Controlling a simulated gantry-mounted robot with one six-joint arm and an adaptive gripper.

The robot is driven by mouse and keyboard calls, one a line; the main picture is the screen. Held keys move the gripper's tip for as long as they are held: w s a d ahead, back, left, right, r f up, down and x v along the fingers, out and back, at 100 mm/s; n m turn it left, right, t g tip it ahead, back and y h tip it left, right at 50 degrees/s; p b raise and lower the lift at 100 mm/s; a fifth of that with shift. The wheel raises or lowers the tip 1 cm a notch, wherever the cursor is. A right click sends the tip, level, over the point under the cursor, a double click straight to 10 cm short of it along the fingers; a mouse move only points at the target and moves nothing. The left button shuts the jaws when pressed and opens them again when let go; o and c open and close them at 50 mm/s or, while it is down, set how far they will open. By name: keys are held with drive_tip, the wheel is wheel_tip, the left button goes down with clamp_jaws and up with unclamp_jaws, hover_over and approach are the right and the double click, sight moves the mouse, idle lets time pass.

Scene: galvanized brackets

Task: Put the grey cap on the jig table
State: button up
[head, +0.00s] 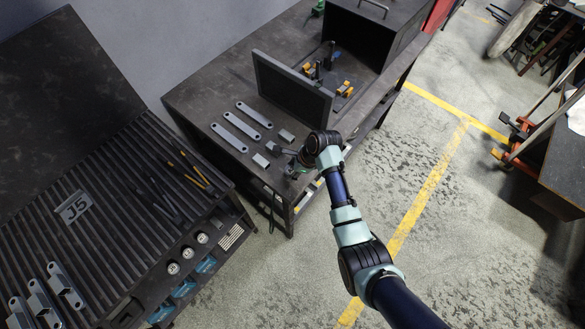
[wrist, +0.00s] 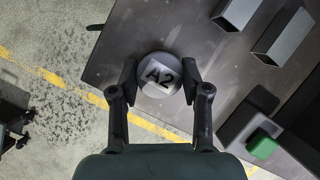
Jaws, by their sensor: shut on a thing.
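The grey cap (wrist: 158,84) is a round disc marked "A2". In the wrist view it sits between the two fingertips of my gripper (wrist: 160,78), which is shut on it. In the head view my gripper (head: 291,156) is over the near end of the dark workbench (head: 190,92), and the cap is too small to make out surely. I cannot tell whether the cap touches the bench. A dark slatted table (head: 120,170) with a "J5" plate (head: 74,208) stands at the left. It seems to be the jig table.
Long grey brackets (head: 241,125) and small grey blocks (head: 261,160) lie on the workbench. An upright dark panel (head: 292,88) stands behind. Several brackets (head: 40,300) and thin tools (head: 190,172) lie on the slatted table, with bare slats between them. A gap separates the tables.

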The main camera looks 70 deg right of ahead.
drive_tip(key=o, duration=1.2)
drive_tip(key=shift+f, duration=0.1)
drive_tip(key=p+v, duration=0.2)
drive_tip(key=v, duration=1)
drive_tip(key=shift+p, duration=0.4)
drive_tip(key=w+a+r+n+t+h, duration=0.1)
drive_tip(key=w+a+r+n, duration=0.3)
drive_tip(key=w+a+n, duration=0.3)
drive_tip(key=w+a+r+n+t, duration=0.2)
drive_tip(key=w+a+r+n, duration=0.25)
drive_tip(key=a+n, duration=0.35)
drive_tip(key=w+a+r+n+t+h, duration=0.1)
drive_tip(key=w+a+r+n, duration=0.4)
drive_tip(key=a, duration=0.4)
drive_tip(key=s+a+r+n+t+y, duration=0.1)
drive_tip(key=a+r+n+t, duration=0.1)
drive_tip(key=a+r+n, duration=0.2)
drive_tip(key=a+r+n+t, duration=0.2)
drive_tip(key=a+r+n, duration=0.3)
drive_tip(key=a+n, duration=0.4)
drive_tip(key=a, duration=0.2)
drive_tip(key=shift+s+a+r+y, duration=0.2)
drive_tip(key=shift+s+a+y, duration=0.05)
drive_tip(key=shift+s+y, duration=0.15)
